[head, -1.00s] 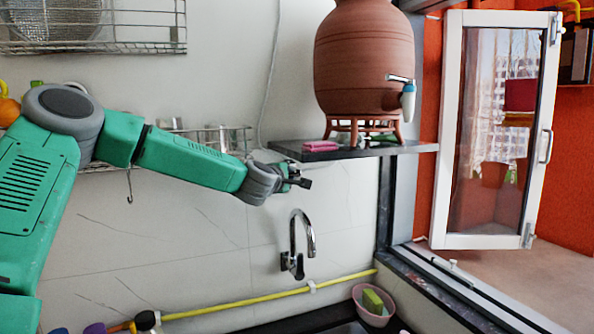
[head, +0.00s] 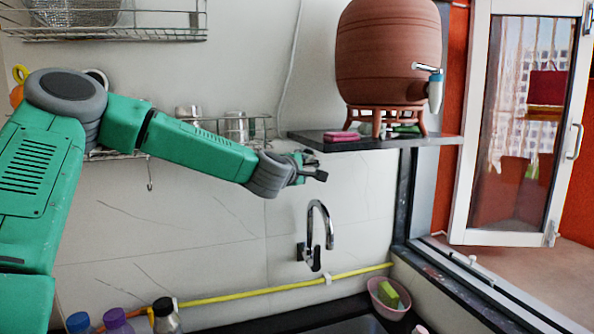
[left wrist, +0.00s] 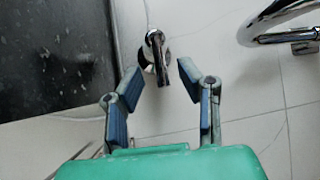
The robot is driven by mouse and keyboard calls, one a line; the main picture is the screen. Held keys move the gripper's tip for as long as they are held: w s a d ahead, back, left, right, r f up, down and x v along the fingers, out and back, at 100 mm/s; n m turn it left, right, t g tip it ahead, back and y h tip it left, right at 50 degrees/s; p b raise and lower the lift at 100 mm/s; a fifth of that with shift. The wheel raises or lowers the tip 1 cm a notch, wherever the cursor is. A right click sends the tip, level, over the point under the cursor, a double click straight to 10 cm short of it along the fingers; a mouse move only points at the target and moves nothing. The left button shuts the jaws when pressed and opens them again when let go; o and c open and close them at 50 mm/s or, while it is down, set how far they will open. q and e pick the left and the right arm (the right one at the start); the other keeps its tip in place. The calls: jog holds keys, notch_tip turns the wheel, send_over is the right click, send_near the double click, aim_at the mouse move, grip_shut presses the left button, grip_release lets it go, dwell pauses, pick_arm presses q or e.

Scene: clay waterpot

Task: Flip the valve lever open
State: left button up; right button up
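A chrome valve lever (left wrist: 157,50) with a round base is on the tiled wall in the left wrist view. My left gripper (left wrist: 161,82) is open, with one finger on each side of the lever; I cannot tell whether either touches it. In the head view my left gripper (head: 312,170) is by the wall, just below the left end of the dark shelf and above the chrome faucet. I cannot make out the lever there. My right gripper is not in view.
A clay pot (head: 388,55) with a tap (head: 434,90) stands on the dark shelf (head: 350,145). The chrome faucet (head: 312,235) is below. A wire rack (head: 240,127) is behind my arm. Several bottles (head: 165,315) stand lower left, a pink bowl (head: 383,300) lower right.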

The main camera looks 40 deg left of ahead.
pick_arm(q)
jog(key=v, duration=0.8)
jog(key=shift+s, duration=0.25)
